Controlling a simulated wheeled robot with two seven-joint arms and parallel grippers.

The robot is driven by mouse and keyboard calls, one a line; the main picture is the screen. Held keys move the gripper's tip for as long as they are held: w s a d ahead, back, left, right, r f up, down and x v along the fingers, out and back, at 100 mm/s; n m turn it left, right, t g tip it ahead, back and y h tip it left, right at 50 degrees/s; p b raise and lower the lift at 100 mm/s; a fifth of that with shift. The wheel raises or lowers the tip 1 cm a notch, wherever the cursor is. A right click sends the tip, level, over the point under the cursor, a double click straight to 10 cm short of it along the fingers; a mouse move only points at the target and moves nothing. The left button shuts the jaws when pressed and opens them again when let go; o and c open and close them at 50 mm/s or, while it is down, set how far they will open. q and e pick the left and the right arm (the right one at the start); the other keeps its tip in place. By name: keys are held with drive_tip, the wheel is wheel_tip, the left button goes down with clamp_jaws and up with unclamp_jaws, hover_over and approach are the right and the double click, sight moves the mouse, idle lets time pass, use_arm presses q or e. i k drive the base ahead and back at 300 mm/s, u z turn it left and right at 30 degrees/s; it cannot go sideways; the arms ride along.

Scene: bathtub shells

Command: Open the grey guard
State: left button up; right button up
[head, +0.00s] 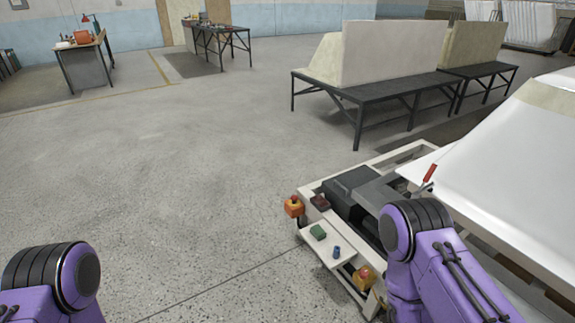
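A low white machine frame (318,247) stands at the lower right beside a large white shell. On it, a flat grey panel (378,194), which looks like the grey guard, lies next to a dark box (352,183). My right arm covers part of this area, so I cannot tell whether the guard is shut. A red-handled lever (429,173) rises just right of the panel. My purple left arm shows at the lower left and my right arm at the lower right. Neither gripper is in view.
The white shell (510,150) fills the right side. Dark tables (375,92) bearing pale shells stand behind. The floor at left and centre is clear.

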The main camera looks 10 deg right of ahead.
sight(339, 188)
drive_tip(key=u, duration=0.2)
drive_tip(key=i, duration=1.5)
drive_tip(key=z, duration=0.4)
drive_tip(key=i, duration=0.8)
drive_tip(key=z, duration=1.45)
drive_tip(key=i, duration=0.7)
drive_tip(key=z, duration=0.6)
